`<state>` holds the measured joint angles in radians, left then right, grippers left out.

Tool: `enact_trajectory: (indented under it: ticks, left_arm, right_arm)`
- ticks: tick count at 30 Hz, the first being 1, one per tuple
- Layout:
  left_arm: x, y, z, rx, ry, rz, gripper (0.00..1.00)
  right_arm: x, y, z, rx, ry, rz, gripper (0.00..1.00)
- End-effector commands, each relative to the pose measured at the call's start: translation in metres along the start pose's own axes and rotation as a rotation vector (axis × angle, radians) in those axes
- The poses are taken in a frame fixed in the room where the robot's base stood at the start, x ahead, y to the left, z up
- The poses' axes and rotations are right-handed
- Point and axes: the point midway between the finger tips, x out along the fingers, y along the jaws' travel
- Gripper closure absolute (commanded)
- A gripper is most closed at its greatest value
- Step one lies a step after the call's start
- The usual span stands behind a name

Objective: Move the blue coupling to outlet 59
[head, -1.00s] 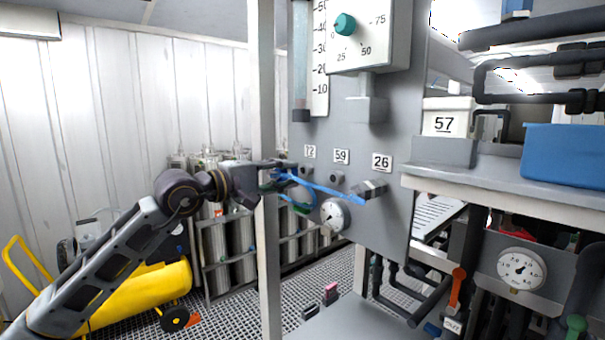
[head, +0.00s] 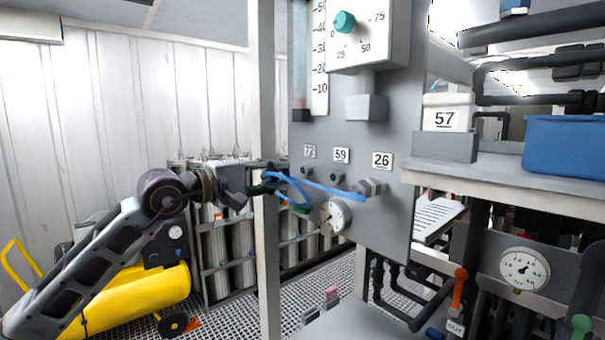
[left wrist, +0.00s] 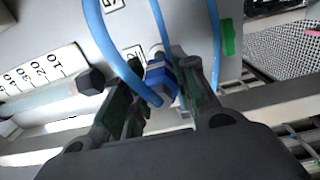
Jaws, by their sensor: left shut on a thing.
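My left gripper (head: 272,180) is shut on the blue coupling (left wrist: 160,80), which sits between its fingers in the left wrist view. In the head view the coupling is mostly hidden by the fingers. The gripper is left of the outlet under label 72 (head: 306,170), and a small gap shows between them. Outlet 59 (head: 336,178) is a dark stub under its label (head: 341,155), with nothing on it. A blue hose (head: 325,187) runs from the gripper to the grey fitting (head: 372,188) under label 26. My right gripper is not in view.
A white post (head: 265,100) stands right by my left gripper. The control box (head: 368,40) juts out above. A shelf (head: 500,185) is at the right.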

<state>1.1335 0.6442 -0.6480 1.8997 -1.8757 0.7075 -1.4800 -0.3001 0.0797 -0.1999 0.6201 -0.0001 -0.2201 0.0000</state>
Motion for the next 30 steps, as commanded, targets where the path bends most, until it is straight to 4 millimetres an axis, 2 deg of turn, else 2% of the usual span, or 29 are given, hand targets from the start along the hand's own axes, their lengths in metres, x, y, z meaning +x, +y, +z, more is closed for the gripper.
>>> enact_trajectory:
  ticks: [10, 23, 30]
  left_arm:
    - [-0.008, 0.0, 0.0, 0.001, 0.0, 0.001, 1.0]
    - [-0.008, 0.0, 0.001, 0.0, -0.001, 0.001, 1.0]
    - [-0.001, -0.004, 0.016, 0.0, -0.01, 0.0, 1.0]
  right_arm:
    - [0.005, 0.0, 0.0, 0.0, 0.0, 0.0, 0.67]
    - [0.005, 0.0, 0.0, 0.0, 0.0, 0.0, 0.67]
    - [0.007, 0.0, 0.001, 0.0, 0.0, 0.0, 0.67]
